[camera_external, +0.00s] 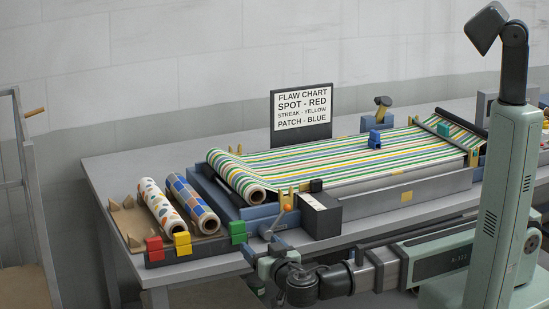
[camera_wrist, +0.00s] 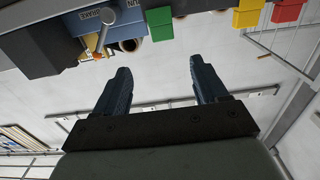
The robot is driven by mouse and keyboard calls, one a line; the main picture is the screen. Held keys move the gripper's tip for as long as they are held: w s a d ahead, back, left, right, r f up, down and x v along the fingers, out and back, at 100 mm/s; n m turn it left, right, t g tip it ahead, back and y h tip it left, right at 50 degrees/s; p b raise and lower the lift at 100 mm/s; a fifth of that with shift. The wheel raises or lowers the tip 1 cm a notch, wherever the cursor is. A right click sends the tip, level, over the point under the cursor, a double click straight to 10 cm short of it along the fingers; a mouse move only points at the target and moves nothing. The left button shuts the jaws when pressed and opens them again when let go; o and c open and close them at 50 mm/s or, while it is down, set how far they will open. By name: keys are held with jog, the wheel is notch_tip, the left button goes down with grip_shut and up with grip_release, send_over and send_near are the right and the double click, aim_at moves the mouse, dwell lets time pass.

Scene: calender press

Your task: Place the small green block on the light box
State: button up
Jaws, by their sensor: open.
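A small green block (camera_external: 237,232) sits at the right end of a dark rack on the table's front edge. It also shows at the top of the wrist view (camera_wrist: 160,23). My gripper (camera_external: 257,253) is low at the table's front edge, just right of the green block and apart from it. Its two fingers (camera_wrist: 160,75) are spread with nothing between them. A long grey bed (camera_external: 395,197) lies under the striped sheet; it appears to be the light box, though no glow shows. A blue block (camera_external: 375,139) and a teal block (camera_external: 443,130) are on the sheet side.
A red block (camera_external: 154,248) and a yellow block (camera_external: 182,243) share the rack. Two patterned rolls (camera_external: 193,203) lie behind it. A lever with an orange knob (camera_external: 287,208) and a dark box (camera_external: 321,214) stand near my gripper. A flaw chart sign (camera_external: 302,112) stands behind.

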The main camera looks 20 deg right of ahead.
send_near(237, 222)
jog(key=w, duration=0.5)
jog(key=shift+r, duration=0.15)
jog(key=shift+w+f, duration=0.2)
jog(key=shift+w, duration=2.35)
jog(key=shift+c, duration=0.2)
jog(key=c, duration=1.1)
jog(key=shift+r, duration=0.1)
jog(key=shift+r, duration=4.9)
